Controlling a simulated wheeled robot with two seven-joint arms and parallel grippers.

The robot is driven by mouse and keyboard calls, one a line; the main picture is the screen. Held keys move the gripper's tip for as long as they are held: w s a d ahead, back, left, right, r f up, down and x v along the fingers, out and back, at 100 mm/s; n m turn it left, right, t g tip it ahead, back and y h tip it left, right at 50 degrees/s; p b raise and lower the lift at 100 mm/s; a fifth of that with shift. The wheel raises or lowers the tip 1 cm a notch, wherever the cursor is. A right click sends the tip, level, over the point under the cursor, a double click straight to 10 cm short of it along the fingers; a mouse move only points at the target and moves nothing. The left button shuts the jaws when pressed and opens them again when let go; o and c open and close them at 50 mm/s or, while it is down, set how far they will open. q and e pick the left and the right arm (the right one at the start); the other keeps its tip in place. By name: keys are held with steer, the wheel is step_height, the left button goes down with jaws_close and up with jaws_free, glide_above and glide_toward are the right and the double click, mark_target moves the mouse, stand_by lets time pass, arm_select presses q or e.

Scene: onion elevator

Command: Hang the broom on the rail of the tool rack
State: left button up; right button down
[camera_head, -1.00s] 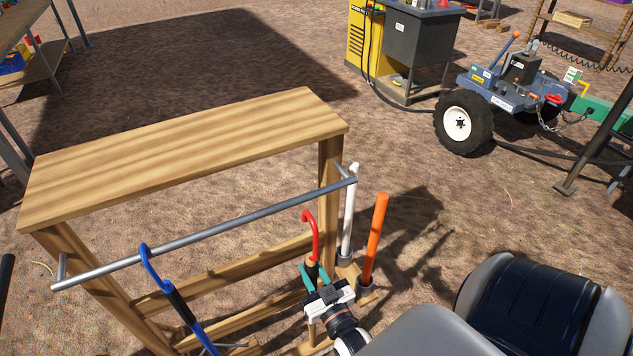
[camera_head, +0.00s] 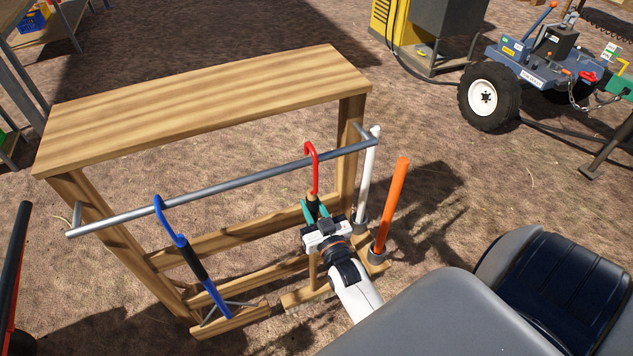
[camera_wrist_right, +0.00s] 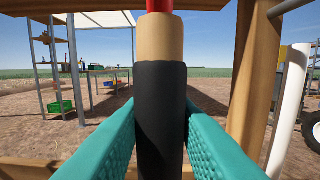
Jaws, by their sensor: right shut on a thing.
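The broom has a red hook (camera_head: 314,165) on top, a wooden collar and a black grip (camera_wrist_right: 161,115). My right gripper (camera_head: 315,212), with teal fingers, is shut on the black grip and holds the broom roughly upright in front of the rack. The hook's bend appears above the rail (camera_head: 240,183) in the head view, its shaft crossing the rail; I cannot tell whether it is around the rail or only in front. The wooden tool rack (camera_head: 200,105) carries the metal rail across its front. The broom's lower end is partly hidden by my gripper and arm. My left gripper is not in view.
A blue-hooked tool (camera_head: 190,255) hangs at the rail's left part. A white pole (camera_head: 367,180) and an orange pole (camera_head: 392,205) stand close right of my right gripper. The rail's middle is free. A wheeled cart (camera_head: 540,70) stands far behind.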

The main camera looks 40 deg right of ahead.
steer(key=shift+b+x, duration=0.9)
steer(key=shift+x, duration=1.05)
steer(key=shift+f+b, duration=1.95)
steer(key=shift+f, duration=0.8)
steer(key=c, duration=1.1)
jaws_free()
steer(key=shift+s, duration=0.1)
steer(key=shift+f, duration=0.1)
